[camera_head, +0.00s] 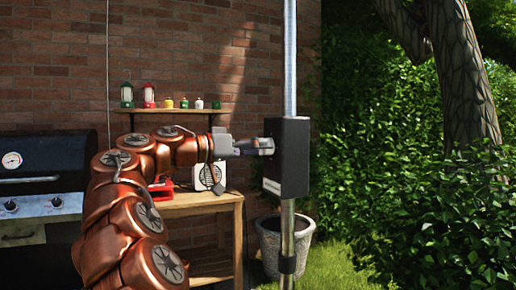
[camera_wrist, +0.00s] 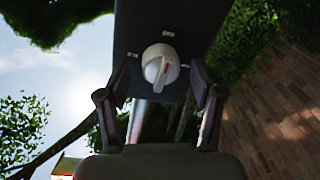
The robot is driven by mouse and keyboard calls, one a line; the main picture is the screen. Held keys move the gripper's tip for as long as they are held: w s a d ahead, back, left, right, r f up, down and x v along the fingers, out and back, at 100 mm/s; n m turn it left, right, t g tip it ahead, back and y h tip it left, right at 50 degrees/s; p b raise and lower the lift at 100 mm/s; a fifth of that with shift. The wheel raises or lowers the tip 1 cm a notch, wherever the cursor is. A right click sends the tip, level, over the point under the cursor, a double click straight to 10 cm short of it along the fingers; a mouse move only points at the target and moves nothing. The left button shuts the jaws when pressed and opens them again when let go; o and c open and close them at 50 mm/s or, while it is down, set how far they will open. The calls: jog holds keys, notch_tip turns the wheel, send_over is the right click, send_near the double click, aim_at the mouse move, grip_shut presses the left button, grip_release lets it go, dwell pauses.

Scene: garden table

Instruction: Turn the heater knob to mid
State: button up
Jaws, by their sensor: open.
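The heater is a dark box (camera_head: 294,157) on a metal pole, right of centre in the head view. Its dark face (camera_wrist: 195,20) fills the top middle of the wrist view. A round white knob (camera_wrist: 154,66) with a raised grip and a small red mark sits on that face, with short white ticks around it. My gripper (camera_head: 262,147) is at the box's left side in the head view. In the wrist view its open fingers (camera_wrist: 160,84) stand on either side of the knob, with visible gaps. The knob is not clearly visible in the head view.
The metal pole (camera_head: 289,60) runs above and below the box. A wooden table (camera_head: 225,199) with a white radio-like box (camera_head: 207,176) stands behind my arm. A grill (camera_head: 42,165) is at left, a shelf (camera_head: 170,110) on the brick wall, a planter (camera_head: 270,240) behind the pole.

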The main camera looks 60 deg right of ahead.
jog(key=v, duration=1.2)
jog(key=shift+r, duration=0.1)
